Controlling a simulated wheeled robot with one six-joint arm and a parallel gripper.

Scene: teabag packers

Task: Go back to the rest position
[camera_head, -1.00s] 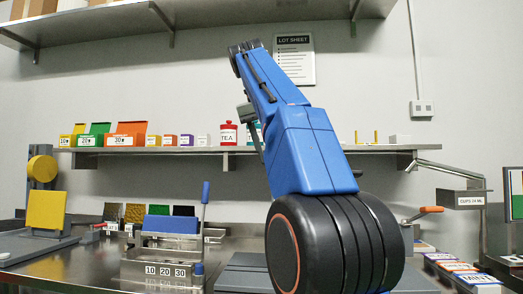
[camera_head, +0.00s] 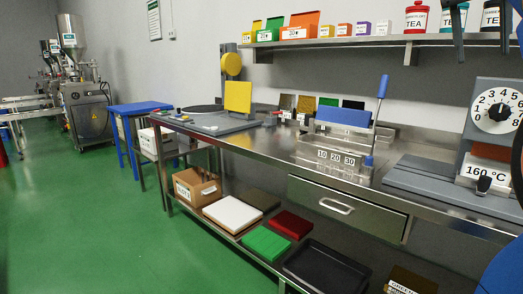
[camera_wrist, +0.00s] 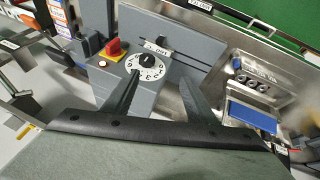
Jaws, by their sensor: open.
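My gripper (camera_wrist: 160,80) shows in the wrist view with its two dark fingers spread apart and nothing between them. Beyond the fingers is a grey machine with a white numbered dial (camera_wrist: 146,66) and a red button (camera_wrist: 116,46). The dial (camera_head: 498,111) and a 160 °C label (camera_head: 486,171) stand at the right end of the bench there.
The steel bench (camera_head: 245,142) carries a yellow-plated press (camera_head: 238,97) and a blue-topped unit numbered 10, 20, 30 (camera_head: 343,117). Colored boxes and tea tins line the shelf (camera_head: 350,41). A blue table (camera_head: 139,107) stands left. The green floor (camera_head: 90,215) is open.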

